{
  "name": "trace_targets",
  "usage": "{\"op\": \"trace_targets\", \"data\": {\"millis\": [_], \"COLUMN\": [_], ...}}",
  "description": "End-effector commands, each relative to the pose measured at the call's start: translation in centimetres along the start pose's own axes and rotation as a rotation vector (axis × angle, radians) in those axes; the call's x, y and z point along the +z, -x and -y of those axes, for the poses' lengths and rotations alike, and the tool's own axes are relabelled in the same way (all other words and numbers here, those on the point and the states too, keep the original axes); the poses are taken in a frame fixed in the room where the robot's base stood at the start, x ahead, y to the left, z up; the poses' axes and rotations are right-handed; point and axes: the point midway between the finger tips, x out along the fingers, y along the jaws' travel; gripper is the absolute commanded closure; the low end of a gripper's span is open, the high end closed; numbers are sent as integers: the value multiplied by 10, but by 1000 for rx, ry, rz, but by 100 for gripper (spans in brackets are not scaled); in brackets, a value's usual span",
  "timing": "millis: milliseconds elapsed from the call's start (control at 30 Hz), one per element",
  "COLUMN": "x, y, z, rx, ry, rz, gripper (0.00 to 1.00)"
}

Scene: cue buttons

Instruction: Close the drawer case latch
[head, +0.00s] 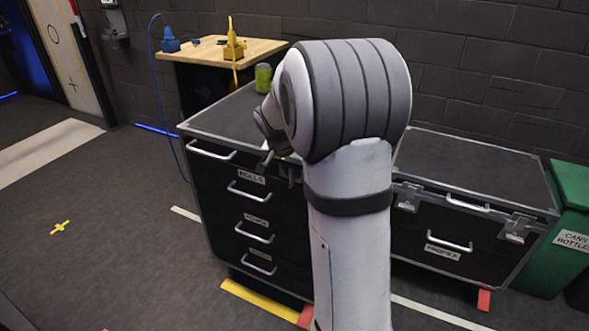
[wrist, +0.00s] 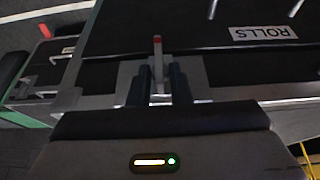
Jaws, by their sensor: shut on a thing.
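The drawer case (head: 215,185) is a black cabinet with metal edges, several pull handles and a ROLLS label (head: 251,177). The label also shows upside down in the wrist view (wrist: 263,33). In the wrist view, my gripper (wrist: 159,76) is shut on the latch lever (wrist: 157,47), a thin pale bar with a red tip. The lever sticks out beyond the two dark fingers, in front of a metal latch plate (wrist: 195,75) on the case. In the head view, my arm hides most of the latch and my gripper.
A second black case (head: 480,175) with two metal latches stands at right, beside a green bin (head: 570,215). A green can (head: 263,77) stands on the drawer case top. A wooden bench (head: 205,50) with yellow and blue tools is behind. The floor at left is open.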

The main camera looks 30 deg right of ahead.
Motion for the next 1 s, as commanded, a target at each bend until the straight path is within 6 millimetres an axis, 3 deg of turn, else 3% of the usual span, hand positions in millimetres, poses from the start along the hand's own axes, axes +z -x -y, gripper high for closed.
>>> {"op": "trace_targets", "data": {"millis": [600, 1000], "x": [4, 5], "y": [0, -1], "z": [12, 12], "rx": [326, 343], "ry": [138, 145], "rz": [3, 5], "gripper": [100, 100]}}
